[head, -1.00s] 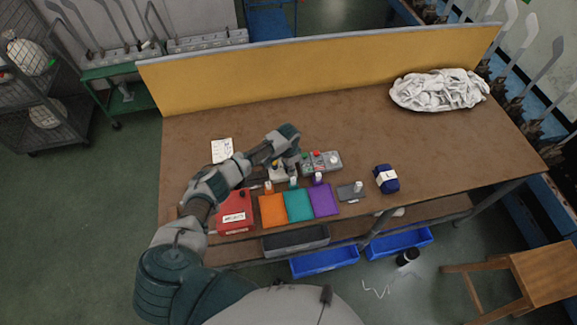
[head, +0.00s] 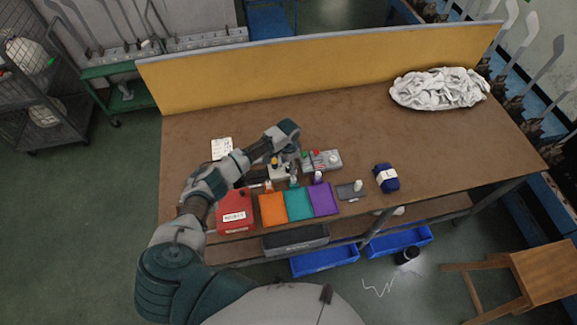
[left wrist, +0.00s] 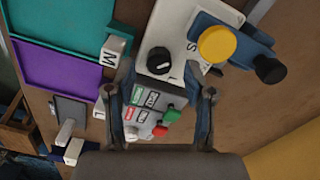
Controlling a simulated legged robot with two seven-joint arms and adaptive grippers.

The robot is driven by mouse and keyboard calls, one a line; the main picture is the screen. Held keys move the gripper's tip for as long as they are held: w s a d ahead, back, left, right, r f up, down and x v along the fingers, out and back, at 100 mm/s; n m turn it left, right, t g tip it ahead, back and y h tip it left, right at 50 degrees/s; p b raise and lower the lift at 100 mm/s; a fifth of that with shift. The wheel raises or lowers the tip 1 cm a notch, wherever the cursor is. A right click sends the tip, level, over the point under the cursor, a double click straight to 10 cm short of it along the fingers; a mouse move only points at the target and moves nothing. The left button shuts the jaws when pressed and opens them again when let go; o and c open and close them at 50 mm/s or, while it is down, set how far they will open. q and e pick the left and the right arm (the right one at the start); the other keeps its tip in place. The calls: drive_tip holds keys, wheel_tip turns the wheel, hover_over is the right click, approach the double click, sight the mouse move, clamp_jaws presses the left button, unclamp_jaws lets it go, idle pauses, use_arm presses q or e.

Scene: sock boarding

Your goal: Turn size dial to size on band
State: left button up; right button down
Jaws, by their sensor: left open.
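The size dial is a black round knob (left wrist: 158,60) with a white mark on a pale panel (left wrist: 178,22), with letters including S and L near it. In the head view the panel (head: 278,172) is mostly hidden under my left gripper (head: 292,158). In the left wrist view my left gripper (left wrist: 160,70) is open, its fingers pointing toward the dial on either side of it. I cannot tell whether they touch it. A navy bundle (head: 381,173) with a white band lies at the right; the band's print is too small to read. My right gripper is not in view.
A grey box (left wrist: 152,98) with red and green buttons stands beside the panel. A yellow button (left wrist: 215,43) is close to the dial. Orange (head: 273,209), teal (head: 299,204) and purple (head: 323,199) trays line the front edge. A red box (head: 235,214) stands left.

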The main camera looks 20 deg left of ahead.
sight(288, 167)
use_arm(q)
wheel_tip(288, 167, up, 10)
idle(0.3)
drive_tip(key=shift+w, duration=0.1)
